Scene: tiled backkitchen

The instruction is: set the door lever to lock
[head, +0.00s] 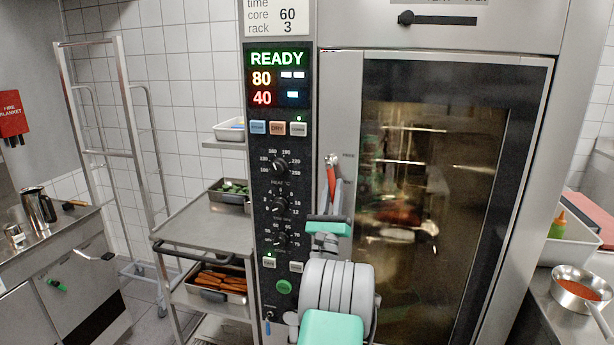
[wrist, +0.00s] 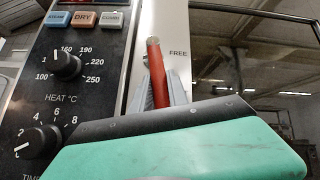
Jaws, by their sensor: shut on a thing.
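The door lever (head: 331,178) is a red-handled lever on the light strip between the control panel and the oven's glass door. It stands close to upright, beside the printed word FREE. In the wrist view the red lever (wrist: 157,75) rises from between my gripper's grey fingers, leaning slightly left at its top. My gripper (head: 335,195) is shut on the lever's red handle. The lower part of the handle is hidden by my green and black gripper body in the wrist view. No LOCK marking is readable in either view.
The control panel (head: 281,110) with knobs stands close to the left of the lever. The glass oven door (head: 440,190) is closed at the right. A steel trolley (head: 200,226) with food trays stands left, and a counter with a red-filled pan (head: 579,289) is at far right.

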